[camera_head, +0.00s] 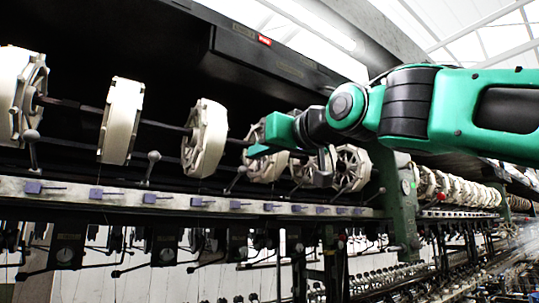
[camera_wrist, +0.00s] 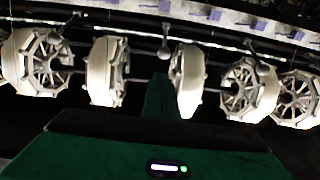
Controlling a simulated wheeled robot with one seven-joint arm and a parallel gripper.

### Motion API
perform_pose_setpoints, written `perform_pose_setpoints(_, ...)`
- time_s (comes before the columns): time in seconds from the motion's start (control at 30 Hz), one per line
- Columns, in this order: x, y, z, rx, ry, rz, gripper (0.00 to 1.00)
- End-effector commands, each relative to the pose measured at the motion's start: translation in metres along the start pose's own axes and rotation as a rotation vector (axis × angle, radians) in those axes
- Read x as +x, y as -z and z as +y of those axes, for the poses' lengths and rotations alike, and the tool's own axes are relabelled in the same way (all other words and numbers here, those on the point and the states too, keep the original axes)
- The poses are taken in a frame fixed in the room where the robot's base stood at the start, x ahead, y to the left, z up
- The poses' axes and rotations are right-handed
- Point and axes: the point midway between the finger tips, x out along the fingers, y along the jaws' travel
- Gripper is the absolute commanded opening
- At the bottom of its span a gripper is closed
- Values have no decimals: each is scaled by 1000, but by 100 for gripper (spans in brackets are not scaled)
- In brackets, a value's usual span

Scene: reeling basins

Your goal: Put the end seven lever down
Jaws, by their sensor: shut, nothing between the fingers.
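Several ball-topped levers stand along the pale rail (camera_head: 160,198) in the head view. Ones that show clearly are the left lever (camera_head: 32,140), a middle lever (camera_head: 152,160) and one farther right (camera_head: 238,176), below my gripper (camera_head: 256,151). I cannot tell which is end seven; no number is readable. My gripper is shut and empty, in front of the cream reels. In the wrist view, which looks inverted, its green finger (camera_wrist: 159,92) points up between two reels. A grey lever ball (camera_wrist: 165,53) sits just beyond the tip, apart from it in the picture.
Cream reels (camera_head: 205,138) sit in a row on a dark shaft behind the levers. Purple blocks (camera_head: 96,192) line the rail. A green post (camera_head: 400,200) stands right of my gripper, with a red ball knob (camera_head: 441,197) beyond. A dark beam (camera_head: 240,60) runs above.

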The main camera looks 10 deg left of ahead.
Motion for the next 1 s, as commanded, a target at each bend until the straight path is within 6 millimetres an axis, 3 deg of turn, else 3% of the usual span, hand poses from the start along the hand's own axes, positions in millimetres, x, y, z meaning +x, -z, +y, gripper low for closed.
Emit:
perform_pose_setpoints(0.5,62,-1,0,-1,-1,-1,0)
perform_pose_setpoints(1.0,72,0,1,0,-1,-1,0)
